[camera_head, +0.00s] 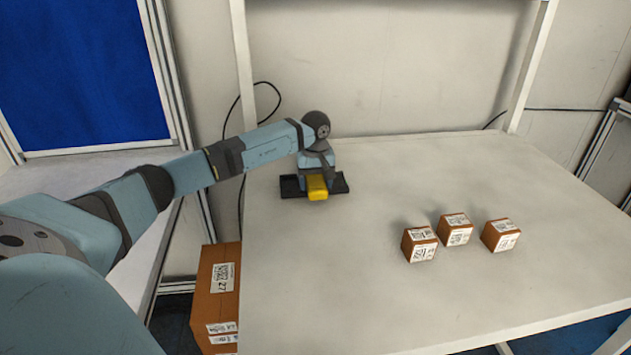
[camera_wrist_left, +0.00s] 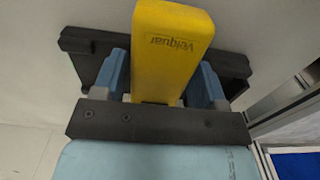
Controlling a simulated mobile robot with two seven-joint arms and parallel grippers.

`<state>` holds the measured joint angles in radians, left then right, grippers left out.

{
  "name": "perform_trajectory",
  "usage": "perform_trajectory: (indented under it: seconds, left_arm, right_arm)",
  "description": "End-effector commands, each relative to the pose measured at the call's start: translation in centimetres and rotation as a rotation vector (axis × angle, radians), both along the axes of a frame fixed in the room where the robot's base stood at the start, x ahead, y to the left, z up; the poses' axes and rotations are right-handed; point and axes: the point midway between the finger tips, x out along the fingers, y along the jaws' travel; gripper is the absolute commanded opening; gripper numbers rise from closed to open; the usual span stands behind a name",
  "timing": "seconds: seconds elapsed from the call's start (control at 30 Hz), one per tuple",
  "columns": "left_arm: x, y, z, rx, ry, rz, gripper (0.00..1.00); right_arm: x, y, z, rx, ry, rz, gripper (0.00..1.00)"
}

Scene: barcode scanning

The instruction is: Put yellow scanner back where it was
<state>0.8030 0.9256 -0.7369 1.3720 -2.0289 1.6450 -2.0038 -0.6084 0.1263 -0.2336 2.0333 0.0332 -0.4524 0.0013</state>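The yellow scanner (camera_head: 317,187) is at the back left of the table, in front of a black holder (camera_head: 289,187). My left gripper (camera_head: 317,176) reaches down over it from the left. In the left wrist view the yellow scanner (camera_wrist_left: 172,45) lies between the two blue fingers of my left gripper (camera_wrist_left: 160,85), which sit close against its sides. The black holder (camera_wrist_left: 237,68) shows behind the fingers on both sides. Whether the scanner rests in the holder is hidden by the scanner and gripper. My right gripper is out of view.
Three small brown boxes with labels, the left (camera_head: 419,245), middle (camera_head: 455,230) and right (camera_head: 501,235), stand on the white table (camera_head: 360,290). A larger brown carton (camera_head: 216,295) stands at the table's left edge.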

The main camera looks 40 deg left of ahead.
Motion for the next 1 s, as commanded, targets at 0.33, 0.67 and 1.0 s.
perform_trajectory:
  seconds: [0.33,0.67,1.0]
  left_arm:
    - [0.1,0.0,1.1,0.000,-0.003,0.000,0.66]
    - [0.1,0.1,7.9,0.000,-0.004,0.001,0.66]
    - [0.0,0.0,12.2,0.000,-0.001,0.000,0.66]
  right_arm:
    - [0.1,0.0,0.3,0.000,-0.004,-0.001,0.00]
    - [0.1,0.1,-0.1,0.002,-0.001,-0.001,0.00]
    - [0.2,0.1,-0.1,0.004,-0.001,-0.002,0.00]
